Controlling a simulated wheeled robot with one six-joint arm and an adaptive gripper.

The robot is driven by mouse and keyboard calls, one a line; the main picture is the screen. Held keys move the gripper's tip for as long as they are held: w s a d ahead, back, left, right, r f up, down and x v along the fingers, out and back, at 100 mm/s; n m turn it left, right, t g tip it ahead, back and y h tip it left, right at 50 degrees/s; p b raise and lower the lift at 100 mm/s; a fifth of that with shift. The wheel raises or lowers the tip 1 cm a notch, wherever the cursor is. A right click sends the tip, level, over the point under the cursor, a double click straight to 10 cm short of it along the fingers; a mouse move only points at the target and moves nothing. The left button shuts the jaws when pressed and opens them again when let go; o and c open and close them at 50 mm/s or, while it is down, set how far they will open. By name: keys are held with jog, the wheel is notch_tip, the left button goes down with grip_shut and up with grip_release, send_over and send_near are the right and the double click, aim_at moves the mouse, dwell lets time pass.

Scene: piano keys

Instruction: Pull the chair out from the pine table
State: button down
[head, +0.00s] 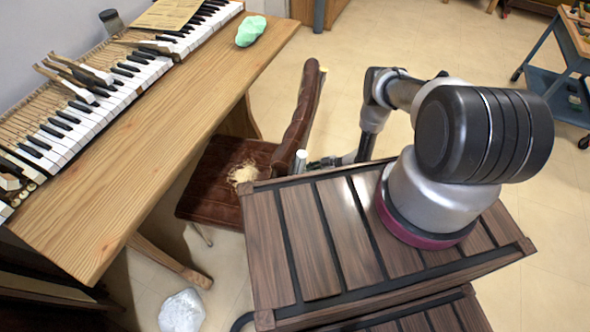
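The chair (205,185) is dark brown leather, with its seat partly under the edge of the pine table (165,120). Its tall backrest (299,118) faces away from the table, toward my arm. A pale tuft of stuffing (243,172) lies on the seat. My gripper (318,163) is low, just right of the backrest's lower part, by the far edge of my slatted wooden top. It is small and partly hidden, so I cannot tell whether it touches the chair or whether its fingers are open.
A white crumpled bag (182,311) lies on the floor below. A blue cart (560,85) stands at the far right. The tiled floor (400,40) behind the chair is mostly clear.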

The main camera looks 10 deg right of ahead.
jog(key=s+d, duration=0.3)
jog(key=d, duration=0.4)
jog(key=s+d, duration=0.4)
jog(key=d, duration=0.3)
dwell(1.3)
jog(key=shift+d, duration=0.1)
jog(key=c, duration=1)
grip_release()
jog(key=shift+c, duration=0.2)
jog(key=s+d, duration=0.3)
jog(key=d, duration=0.6)
jog(key=shift+s+d, duration=0.2)
jog(key=shift+d, duration=0.15)
